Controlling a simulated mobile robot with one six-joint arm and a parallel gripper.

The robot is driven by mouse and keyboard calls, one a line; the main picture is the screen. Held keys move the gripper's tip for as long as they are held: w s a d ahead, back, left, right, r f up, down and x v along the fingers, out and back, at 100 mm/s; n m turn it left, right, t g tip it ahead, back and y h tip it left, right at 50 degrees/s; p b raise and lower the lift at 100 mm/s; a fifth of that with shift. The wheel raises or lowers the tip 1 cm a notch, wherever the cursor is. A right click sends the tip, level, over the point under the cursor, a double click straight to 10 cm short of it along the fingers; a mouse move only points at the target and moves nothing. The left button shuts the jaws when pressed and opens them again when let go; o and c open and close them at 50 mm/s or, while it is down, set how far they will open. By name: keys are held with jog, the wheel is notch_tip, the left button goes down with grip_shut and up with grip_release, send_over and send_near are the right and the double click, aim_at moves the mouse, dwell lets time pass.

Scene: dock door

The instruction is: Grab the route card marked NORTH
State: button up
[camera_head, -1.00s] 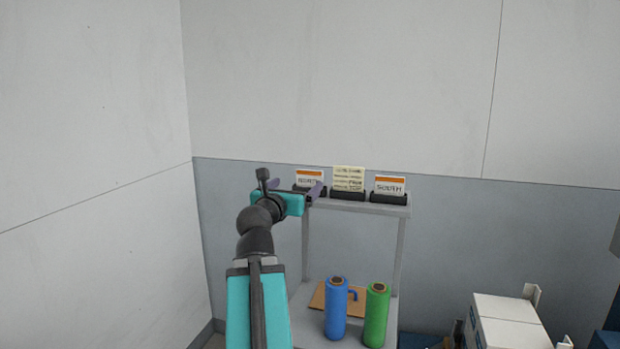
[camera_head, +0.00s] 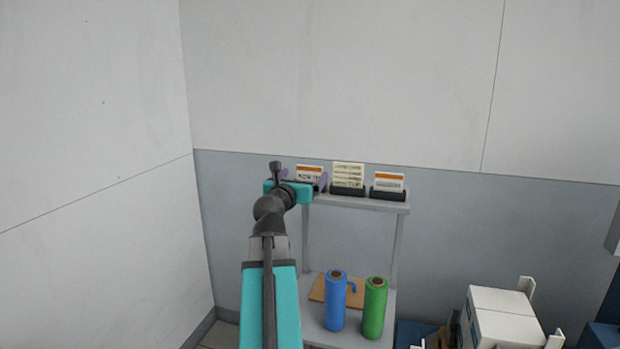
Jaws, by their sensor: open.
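The NORTH route card (camera_head: 309,173) is white with an orange top band. It stands upright in a dark holder at the left end of the shelf's top board (camera_head: 375,204), and its lower part is partly hidden by my gripper. My gripper (camera_head: 303,179) is open, its two purple fingers showing to the left and right of the card from this view. I cannot tell how far in front of the card the fingertips are. The similar card (camera_head: 389,180) in the right holder (camera_head: 388,195) has lettering too blurred to read now.
A pale yellow written card (camera_head: 348,174) stands in the middle holder (camera_head: 347,190), close beside the NORTH card. Lower on the stand are a blue roll (camera_head: 336,302), a green roll (camera_head: 374,309) and a brown board (camera_head: 325,289). White boxes (camera_head: 499,312) are at lower right.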

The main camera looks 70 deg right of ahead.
aim_at(309, 168)
dwell(0.3)
jog(key=shift+w+d+p, duration=0.15)
jog(key=shift+d+p, duration=0.15)
jog(key=shift+d, duration=0.6)
jog(key=shift+w+d+p, duration=0.1)
jog(key=shift+d+p, duration=0.2)
jog(key=shift+d, duration=1.4)
jog(key=c, duration=1.1)
jog(key=shift+c, duration=0.2)
jog(key=shift+r, duration=0.1)
